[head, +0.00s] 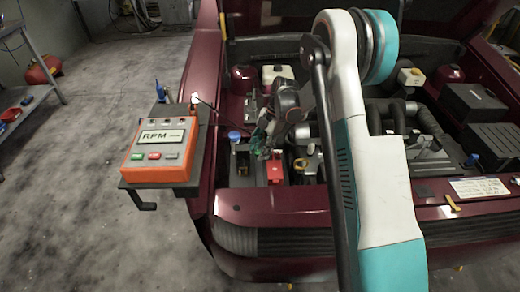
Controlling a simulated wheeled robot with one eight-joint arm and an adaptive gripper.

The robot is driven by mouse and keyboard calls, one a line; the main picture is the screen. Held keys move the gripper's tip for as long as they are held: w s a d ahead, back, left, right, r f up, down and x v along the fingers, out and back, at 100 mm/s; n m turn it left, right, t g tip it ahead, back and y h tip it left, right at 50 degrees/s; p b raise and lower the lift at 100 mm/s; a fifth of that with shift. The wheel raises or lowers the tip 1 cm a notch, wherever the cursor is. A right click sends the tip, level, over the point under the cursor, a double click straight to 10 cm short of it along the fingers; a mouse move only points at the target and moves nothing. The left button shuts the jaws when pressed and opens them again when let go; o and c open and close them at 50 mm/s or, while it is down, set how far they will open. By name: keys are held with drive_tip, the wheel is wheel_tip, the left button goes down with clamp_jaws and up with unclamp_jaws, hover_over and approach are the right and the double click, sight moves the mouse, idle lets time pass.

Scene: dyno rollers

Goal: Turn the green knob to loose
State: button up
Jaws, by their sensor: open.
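A small dark green thing, likely the green knob (258,152), shows in the head view in the engine bay of the dark red car. It sits left of the middle, just above and left of a red block. My gripper (264,136) is at the far end of my white and teal arm and reaches down to the green thing. Its fingers look open. They overlap the green thing in the picture, so I cannot tell if they touch it. The knob's setting is too small to read.
An orange RPM box (160,145) stands on a dark tray on the fender at left. Near the gripper are the red block (275,173), a blue cap (235,135) and a yellow ring (300,163). A black box (475,103) is at right. Open floor lies left.

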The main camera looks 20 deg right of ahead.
clamp_jaws()
drive_tip(key=m+t, duration=0.1)
drive_tip(key=m, duration=0.3)
drive_tip(key=shift+s+t, duration=0.2)
drive_tip(key=shift+t, duration=0.2)
drive_tip(key=shift+s+m+t, duration=0.1)
drive_tip(key=shift+m+t, duration=0.5)
drive_tip(key=shift+m, duration=1.1)
